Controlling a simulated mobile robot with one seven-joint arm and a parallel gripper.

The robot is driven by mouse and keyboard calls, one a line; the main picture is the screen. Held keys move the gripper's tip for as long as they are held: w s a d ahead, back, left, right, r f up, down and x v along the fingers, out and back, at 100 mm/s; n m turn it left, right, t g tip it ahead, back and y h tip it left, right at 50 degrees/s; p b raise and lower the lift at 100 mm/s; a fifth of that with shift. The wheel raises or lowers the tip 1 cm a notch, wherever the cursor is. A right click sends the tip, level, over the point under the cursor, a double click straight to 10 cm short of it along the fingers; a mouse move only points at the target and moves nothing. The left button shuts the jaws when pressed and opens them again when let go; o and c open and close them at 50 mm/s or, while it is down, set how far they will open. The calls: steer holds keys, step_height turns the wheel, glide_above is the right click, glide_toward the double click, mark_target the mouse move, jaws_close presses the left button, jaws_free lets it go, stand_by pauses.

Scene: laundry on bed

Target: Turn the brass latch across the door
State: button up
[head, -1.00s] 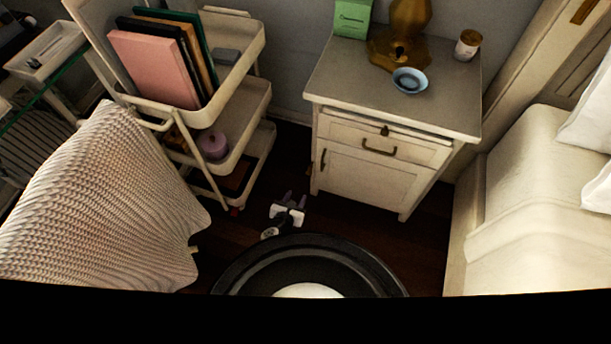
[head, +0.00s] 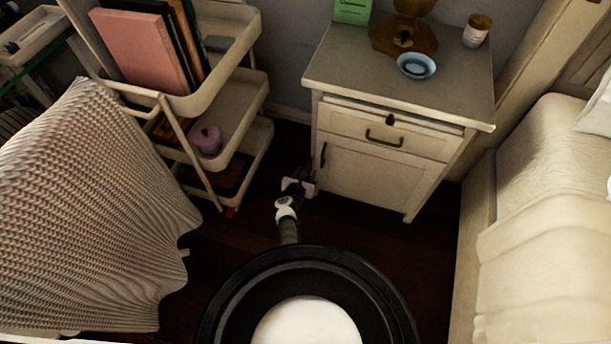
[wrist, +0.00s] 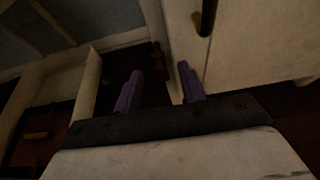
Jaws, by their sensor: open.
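The white nightstand (head: 400,95) has a drawer above a panelled door (head: 365,185). The door's dark upright handle (head: 323,154) is near its left edge and also shows at the top of the wrist view (wrist: 205,18). A small brownish piece (wrist: 158,60) sits at the cabinet's left edge in the wrist view; it may be the brass latch, but it is dim. My gripper (head: 304,180) is low by the cabinet's lower left corner. In the wrist view its purple fingers (wrist: 160,82) are apart and empty, below the handle and short of the brownish piece.
A white trolley (head: 225,95) with books stands close on the left, and a draped knitted blanket (head: 80,210) is nearer. The bed (head: 540,220) is on the right. A blue bowl (head: 416,66) sits on the nightstand top. Dark floor (head: 390,245) before the nightstand is clear.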

jaws_close()
stand_by(0.3)
steer(key=shift+a, duration=0.1)
steer(key=n+h+b, duration=0.2)
steer(key=n+b, duration=0.1)
steer(key=n, duration=0.1)
steer(key=f+n+h+b, duration=0.1)
steer(key=n+h+b, duration=0.2)
steer(key=n+b, duration=0.1)
steer(key=a+n+h+b, duration=0.1)
steer(key=n+h+b, duration=0.1)
steer(key=n+b, duration=0.2)
steer(key=shift+w+f+n+t+h, duration=0.2)
steer(key=shift+n+t+h, duration=0.15)
steer(key=shift+n, duration=0.35)
stand_by(0.4)
steer(key=shift+r, duration=0.1)
